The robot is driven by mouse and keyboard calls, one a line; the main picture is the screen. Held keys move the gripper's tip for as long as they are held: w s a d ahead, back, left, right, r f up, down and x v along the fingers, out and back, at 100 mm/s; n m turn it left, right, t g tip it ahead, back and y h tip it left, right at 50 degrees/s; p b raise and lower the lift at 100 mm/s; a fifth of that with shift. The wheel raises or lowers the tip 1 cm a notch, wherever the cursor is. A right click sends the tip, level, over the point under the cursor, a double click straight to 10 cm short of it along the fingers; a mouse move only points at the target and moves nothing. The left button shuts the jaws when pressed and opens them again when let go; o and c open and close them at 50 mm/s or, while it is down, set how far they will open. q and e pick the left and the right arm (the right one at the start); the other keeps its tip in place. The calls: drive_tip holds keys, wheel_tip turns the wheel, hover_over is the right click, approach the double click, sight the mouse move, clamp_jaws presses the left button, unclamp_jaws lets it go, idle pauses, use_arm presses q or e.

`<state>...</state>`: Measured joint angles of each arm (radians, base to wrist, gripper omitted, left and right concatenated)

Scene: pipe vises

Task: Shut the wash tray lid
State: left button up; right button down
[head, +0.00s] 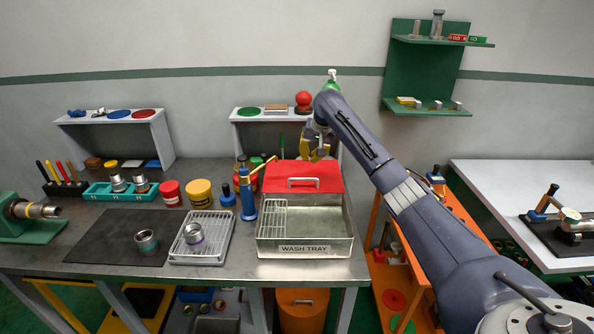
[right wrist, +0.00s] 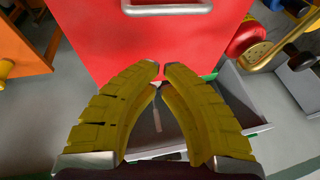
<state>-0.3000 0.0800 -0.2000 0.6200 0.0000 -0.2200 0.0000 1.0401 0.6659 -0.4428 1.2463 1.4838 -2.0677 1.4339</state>
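The wash tray (head: 304,247) is an open metal tray on the bench, labelled "WASH TRAY" on its front. Its red lid (head: 322,184) is raised and tilted up at the tray's back edge, with a metal handle (head: 303,183). The lid also fills the upper part of the right wrist view (right wrist: 150,40), its handle (right wrist: 167,9) at the top. My right gripper (head: 317,157) is above the lid's top edge; its yellow fingertips (right wrist: 162,70) are brought together with nothing between them. I cannot tell if they touch the lid. My left gripper is out of view.
A wire rack (head: 272,219) sits in the tray's left side. A blue bottle (head: 248,200) stands close at its left. A drain tray (head: 201,239) and dark mat (head: 115,238) lie further left. A grey shelf (head: 250,115) stands behind the lid.

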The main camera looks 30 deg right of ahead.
wheel_tip(320, 180, up, 5)
drive_tip(key=n+g+h, duration=0.1)
drive_tip(key=h, duration=0.1)
hover_over(303, 183)
drive_tip(key=x, duration=1)
drive_tip(key=shift+w+d+f, duration=0.1)
drive_tip(key=shift+w+d, duration=0.1)
drive_tip(key=shift+w, duration=0.05)
drive_tip(key=shift+s+a+f, duration=0.1)
drive_tip(key=shift+s+a, duration=0.4)
drive_tip(key=shift+s, duration=0.35)
drive_tip(key=shift+s+a+f, duration=0.1)
drive_tip(key=shift+s+a, duration=0.4)
drive_tip(key=shift+s, duration=0.35)
